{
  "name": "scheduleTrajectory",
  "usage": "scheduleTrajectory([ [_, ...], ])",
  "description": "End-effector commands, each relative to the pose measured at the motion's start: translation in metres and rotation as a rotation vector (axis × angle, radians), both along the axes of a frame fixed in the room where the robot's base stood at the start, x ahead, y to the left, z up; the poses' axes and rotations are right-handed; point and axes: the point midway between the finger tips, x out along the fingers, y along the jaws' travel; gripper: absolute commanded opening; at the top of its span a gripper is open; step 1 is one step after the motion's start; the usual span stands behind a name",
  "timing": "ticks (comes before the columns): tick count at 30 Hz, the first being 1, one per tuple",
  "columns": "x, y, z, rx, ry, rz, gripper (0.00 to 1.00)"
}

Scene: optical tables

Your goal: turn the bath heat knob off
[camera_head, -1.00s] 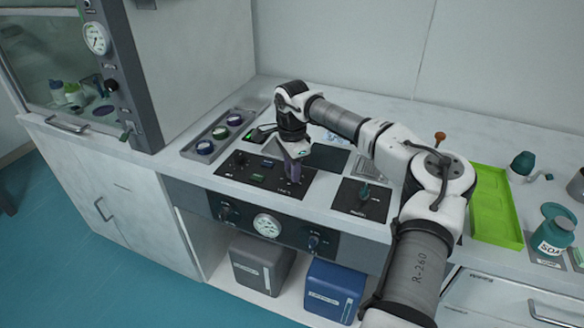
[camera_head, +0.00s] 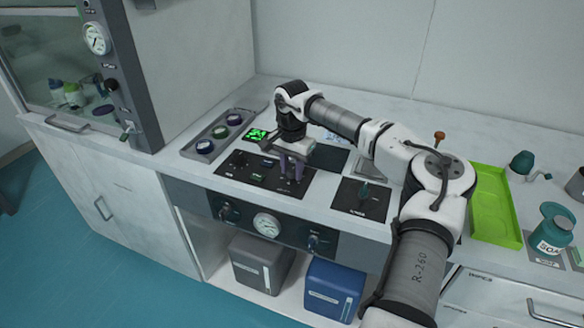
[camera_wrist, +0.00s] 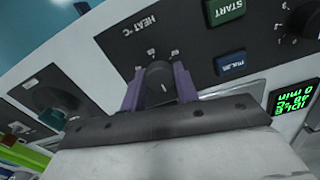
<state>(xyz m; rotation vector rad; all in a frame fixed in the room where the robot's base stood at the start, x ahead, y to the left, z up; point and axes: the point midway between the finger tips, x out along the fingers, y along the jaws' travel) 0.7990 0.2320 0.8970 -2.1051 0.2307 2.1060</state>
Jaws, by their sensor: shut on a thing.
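The heat knob (camera_wrist: 158,84) is a dark round knob on a black panel, under the printed words "HEAT °C" in the wrist view. It has a pale pointer line and small printed marks around it. My gripper (camera_wrist: 160,86) has its two purple fingers on either side of the knob, shut on it. In the head view my gripper (camera_head: 291,167) points down at the right part of the black control panel (camera_head: 240,177). The knob is mostly hidden there by the fingers.
A green START button (camera_wrist: 226,10) and blue PULSE button (camera_wrist: 230,64) sit beside the knob. A lit green display (camera_wrist: 293,97) stands near. A separate panel with a teal-handled knob (camera_head: 364,191) lies to the right, near a green tray (camera_head: 492,205).

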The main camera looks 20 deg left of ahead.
Motion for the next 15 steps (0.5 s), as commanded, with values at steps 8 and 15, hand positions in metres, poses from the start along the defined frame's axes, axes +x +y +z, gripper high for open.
scheduleTrajectory([
  [8, 0.0006, 0.0003, 0.0014, 0.002, -0.002, 0.006, 0.07],
  [15, 0.0005, 0.0002, 0.0011, 0.001, -0.002, 0.005, 0.46],
])
